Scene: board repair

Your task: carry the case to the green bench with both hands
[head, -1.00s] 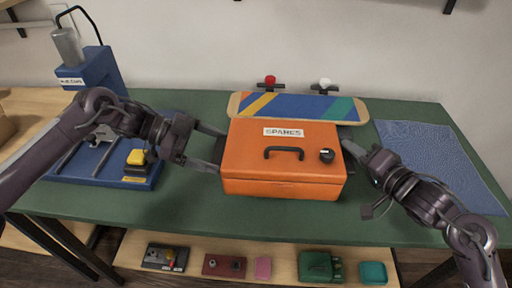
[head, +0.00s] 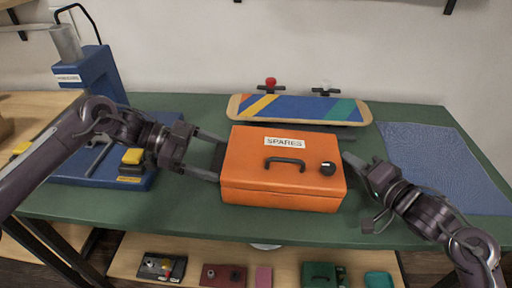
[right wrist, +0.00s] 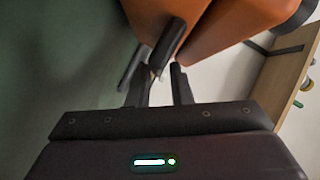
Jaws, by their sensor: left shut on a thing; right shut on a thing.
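The orange case (head: 283,175), labelled SPARES, is upright over the green bench (head: 190,208), with a black handle and a round black knob on its lid. I cannot tell whether its underside touches the bench top. My left gripper (head: 218,158) is shut on the dark grip at the case's left side. My right gripper (head: 347,160) is at the right side, its fingertips partly hidden by the case. In the right wrist view my right gripper (right wrist: 157,72) is shut at a dark bar on the orange case (right wrist: 215,30).
A striped skateboard (head: 300,108) stands behind the case. A blue mat (head: 440,165) lies at right. Several small items sit on the lower shelf (head: 130,258). Bare bench shows in front.

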